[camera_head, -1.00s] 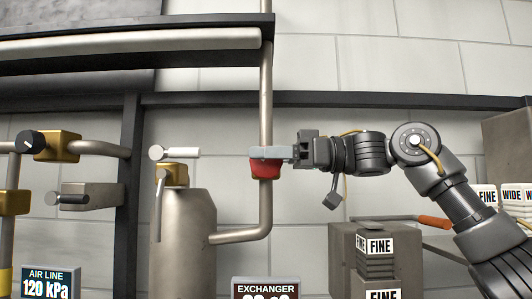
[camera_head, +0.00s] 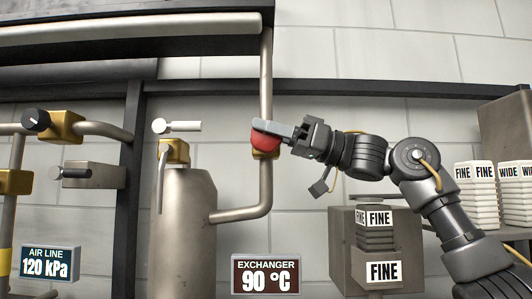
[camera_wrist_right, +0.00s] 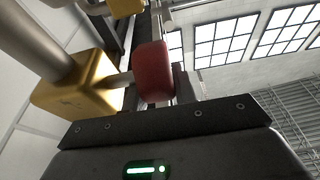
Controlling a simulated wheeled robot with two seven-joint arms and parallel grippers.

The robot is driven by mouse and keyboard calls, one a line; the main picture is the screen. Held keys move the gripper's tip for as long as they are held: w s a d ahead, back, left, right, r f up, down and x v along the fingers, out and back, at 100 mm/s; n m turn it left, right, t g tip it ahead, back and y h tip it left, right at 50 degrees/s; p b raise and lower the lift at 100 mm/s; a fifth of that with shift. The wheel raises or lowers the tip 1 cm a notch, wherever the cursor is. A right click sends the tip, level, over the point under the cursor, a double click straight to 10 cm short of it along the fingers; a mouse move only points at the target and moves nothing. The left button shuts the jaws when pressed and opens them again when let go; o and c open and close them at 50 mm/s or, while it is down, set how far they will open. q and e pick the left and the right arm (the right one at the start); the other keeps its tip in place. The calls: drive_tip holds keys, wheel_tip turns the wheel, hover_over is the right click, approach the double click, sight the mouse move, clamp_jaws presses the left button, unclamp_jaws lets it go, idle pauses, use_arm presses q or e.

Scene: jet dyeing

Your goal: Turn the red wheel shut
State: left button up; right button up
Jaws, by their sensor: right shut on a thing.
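The red wheel (camera_head: 264,141) sits on a brass valve body on the vertical steel pipe, in the middle of the head view. My right gripper (camera_head: 268,130) reaches it from the right, tilted, with its fingers shut on the wheel. In the right wrist view the red wheel (camera_wrist_right: 153,72) stands on a short stem from the brass valve body (camera_wrist_right: 78,86), at the gripper's (camera_wrist_right: 165,118) front edge. The fingers cover part of the wheel in the head view. My left gripper is not in view.
A steel tank (camera_head: 187,230) with a white-handled valve (camera_head: 177,127) stands left of the pipe. The exchanger display (camera_head: 265,275) reads 90 °C, and the air line display (camera_head: 50,263) reads 120 kPa.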

drive_tip(key=shift+f+y, duration=0.3)
drive_tip(key=shift+f, duration=0.05)
drive_tip(key=shift+r+b, duration=0.25)
drive_tip(key=shift+b, duration=0.1)
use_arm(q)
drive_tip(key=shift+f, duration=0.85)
use_arm(e)
drive_tip(key=o, duration=1)
drive_tip(key=shift+c, duration=0.2)
